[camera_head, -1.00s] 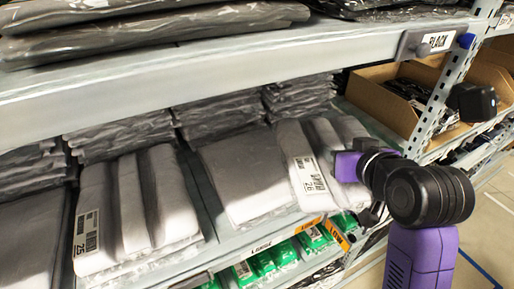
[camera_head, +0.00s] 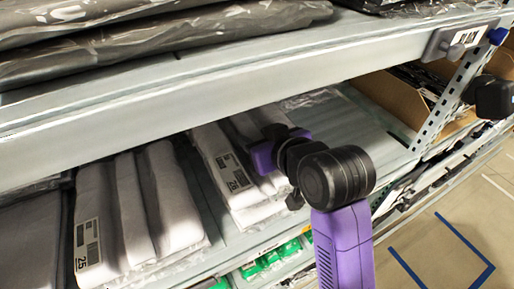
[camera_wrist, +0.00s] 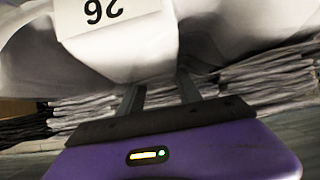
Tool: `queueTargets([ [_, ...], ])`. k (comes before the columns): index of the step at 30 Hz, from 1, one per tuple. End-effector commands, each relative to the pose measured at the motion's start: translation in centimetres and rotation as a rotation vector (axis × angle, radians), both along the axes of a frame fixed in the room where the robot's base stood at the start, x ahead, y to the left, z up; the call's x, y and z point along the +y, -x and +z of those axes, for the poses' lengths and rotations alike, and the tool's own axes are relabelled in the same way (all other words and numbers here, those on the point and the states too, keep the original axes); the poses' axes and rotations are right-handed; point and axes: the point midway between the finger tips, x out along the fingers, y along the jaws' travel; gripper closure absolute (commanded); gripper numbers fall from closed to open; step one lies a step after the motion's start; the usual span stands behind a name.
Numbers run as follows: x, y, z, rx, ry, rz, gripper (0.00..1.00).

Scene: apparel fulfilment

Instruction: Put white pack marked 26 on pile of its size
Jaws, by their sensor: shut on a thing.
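The white pack marked 26 (camera_head: 213,150) is in my gripper (camera_head: 277,150), folded soft with its printed tag facing out. In the wrist view, the pack (camera_wrist: 120,45) fills the top, its 26 upside down, and my gripper's fingers (camera_wrist: 158,92) reach under it. The pack is over a white pile (camera_head: 262,214) in the middle of the shelf; I cannot tell whether it touches. To the left, a white pile tagged 25 (camera_head: 150,200) lies on the same shelf. My gripper hides part of the held pack's right side.
A shelf beam (camera_head: 250,75) with dark bagged packs above hangs close over the arm. Bare shelf (camera_head: 350,125) lies to the right, with a cardboard box (camera_head: 400,97) and a perforated upright (camera_head: 450,95) beyond. Green packs (camera_head: 265,262) show on the level below.

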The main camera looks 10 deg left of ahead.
Motion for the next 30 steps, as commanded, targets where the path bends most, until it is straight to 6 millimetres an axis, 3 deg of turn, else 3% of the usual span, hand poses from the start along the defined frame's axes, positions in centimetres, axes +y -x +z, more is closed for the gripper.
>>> queueTargets([
  [7,0.0,0.1,-3.2,0.002,0.000,0.000,1.00],
  [20,0.0,0.0,-3.9,-0.001,0.000,-0.001,1.00],
  [21,0.0,0.0,-3.9,0.000,0.000,-0.001,0.55],
  [24,0.0,0.0,-3.9,0.000,0.000,-0.001,0.37],
  [30,0.0,0.0,-3.9,0.000,0.000,-0.001,0.37],
])
